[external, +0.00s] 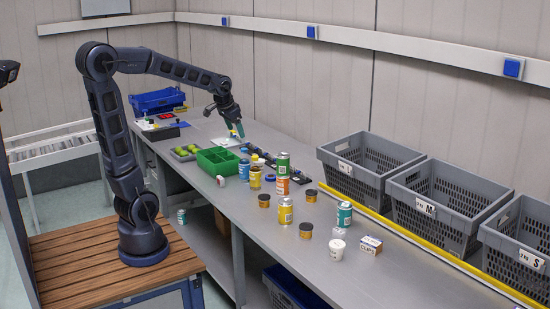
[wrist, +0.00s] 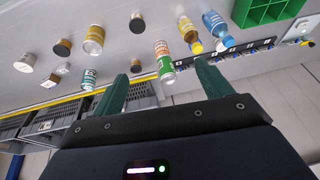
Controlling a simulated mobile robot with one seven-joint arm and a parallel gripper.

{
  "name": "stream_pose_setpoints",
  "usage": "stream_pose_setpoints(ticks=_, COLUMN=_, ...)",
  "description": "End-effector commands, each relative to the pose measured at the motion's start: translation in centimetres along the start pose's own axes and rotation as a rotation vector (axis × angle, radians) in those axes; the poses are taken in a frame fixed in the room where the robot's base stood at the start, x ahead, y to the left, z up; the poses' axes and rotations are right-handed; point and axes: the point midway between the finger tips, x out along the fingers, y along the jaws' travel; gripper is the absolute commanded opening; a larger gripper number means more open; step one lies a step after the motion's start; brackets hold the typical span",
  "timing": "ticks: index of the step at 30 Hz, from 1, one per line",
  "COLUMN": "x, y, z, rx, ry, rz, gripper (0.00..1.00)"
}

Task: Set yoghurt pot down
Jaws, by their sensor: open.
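The yoghurt pot (external: 337,250), a small white pot with a lid, stands upright on the grey bench in the near part of the external view. A white pot that looks like it shows at the far left of the wrist view (wrist: 25,62). My gripper (external: 238,130) is over the far part of the bench, well away from the pot. In the wrist view its two green fingers (wrist: 163,68) are spread apart with nothing held between them. The cans seen past the fingers are farther off. The gap between fingers is hard to see in the external view.
Several cans, such as a green one (external: 283,164), and dark jars (external: 305,230) stand mid-bench. A small box (external: 371,244) and a teal can (external: 344,214) are near the pot. Grey crates (external: 432,211) line the wall side behind a yellow strip. A green tray (external: 217,160) lies nearer my gripper.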

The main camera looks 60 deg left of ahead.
Motion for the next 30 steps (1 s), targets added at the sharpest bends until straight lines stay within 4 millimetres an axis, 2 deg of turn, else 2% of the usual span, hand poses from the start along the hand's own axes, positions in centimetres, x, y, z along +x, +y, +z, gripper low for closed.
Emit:
stream_pose_setpoints(ticks=3, x=-2.4, y=1.9, z=3.3, rx=0.002, ry=0.01, rz=0.005, gripper=0.78)
stream_pose_setpoints(ticks=9, x=-5.2, y=4.3, z=9.0, rx=-0.002, ry=0.02, rz=0.022, gripper=0.78)
stream_pose_setpoints(ticks=18, x=-7.4, y=6.6, z=17.5, rx=-0.009, ry=0.031, rz=0.062, gripper=0.78)
stream_pose_setpoints(ticks=24, x=-7.7, y=7.2, z=20.5, rx=-0.013, ry=0.033, rz=0.081, gripper=0.78)
stream_pose_setpoints(ticks=30, x=-7.6, y=7.3, z=21.1, rx=-0.015, ry=0.032, rz=0.084, gripper=0.78)
